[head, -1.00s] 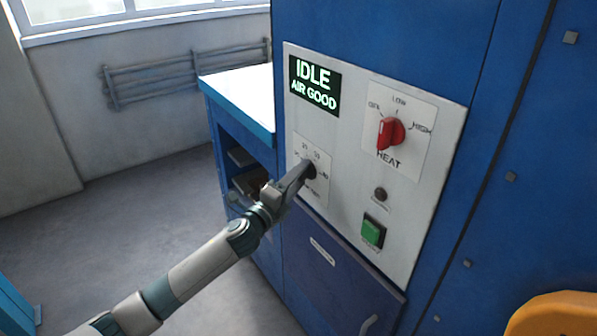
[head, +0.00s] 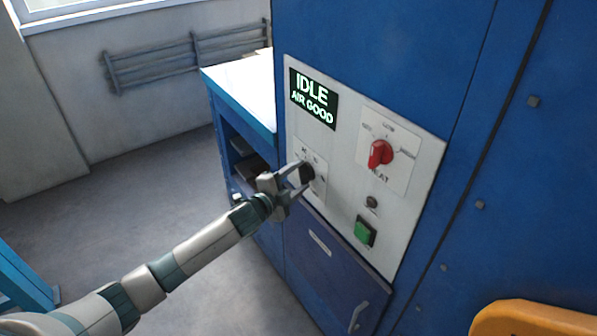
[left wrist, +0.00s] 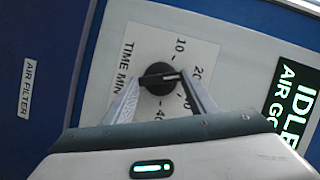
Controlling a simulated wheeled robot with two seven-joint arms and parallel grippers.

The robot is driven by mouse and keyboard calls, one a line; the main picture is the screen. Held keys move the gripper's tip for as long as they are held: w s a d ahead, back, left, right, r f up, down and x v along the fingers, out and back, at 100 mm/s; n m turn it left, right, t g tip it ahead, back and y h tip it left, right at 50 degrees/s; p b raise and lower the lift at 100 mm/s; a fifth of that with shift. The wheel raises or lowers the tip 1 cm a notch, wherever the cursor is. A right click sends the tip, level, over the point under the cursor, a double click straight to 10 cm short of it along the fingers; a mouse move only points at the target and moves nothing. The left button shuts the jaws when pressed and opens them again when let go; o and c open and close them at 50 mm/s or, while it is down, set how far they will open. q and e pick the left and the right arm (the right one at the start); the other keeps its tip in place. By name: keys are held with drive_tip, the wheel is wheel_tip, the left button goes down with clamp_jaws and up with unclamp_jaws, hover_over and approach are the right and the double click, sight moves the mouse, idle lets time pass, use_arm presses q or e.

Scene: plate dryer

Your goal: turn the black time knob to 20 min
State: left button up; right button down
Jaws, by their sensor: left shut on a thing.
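The black time knob (head: 307,173) sits on the white dial plate at the lower left of the control panel. In the left wrist view the round knob (left wrist: 157,67) has a raised bar across it. A light line shows toward the bar's right end, but the number it points at is hard to read. The dial plate (left wrist: 145,42) carries 10, 20 and 40 and the words TIME MIN. My left gripper (head: 306,179) is shut on the knob, one finger at each end of the bar, as the left wrist view (left wrist: 162,77) shows. My right gripper is out of view.
The display (head: 313,98) reads IDLE, AIR GOOD. The red heat knob (head: 380,153), a small dark button (head: 372,202) and a green button (head: 365,232) lie to the right. A drawer front (head: 335,270) is below, and a blue bench (head: 240,88) stands left. An orange object (head: 535,318) is at lower right.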

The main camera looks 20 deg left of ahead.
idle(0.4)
use_arm(q)
drive_tip(key=o, duration=1.1)
drive_tip(key=shift+c, duration=0.2)
drive_tip(key=shift+s, duration=0.15)
drive_tip(key=b+v, duration=0.5)
drive_tip(key=v, duration=1.2)
drive_tip(key=shift+b, duration=0.3)
drive_tip(key=shift+a, duration=0.1)
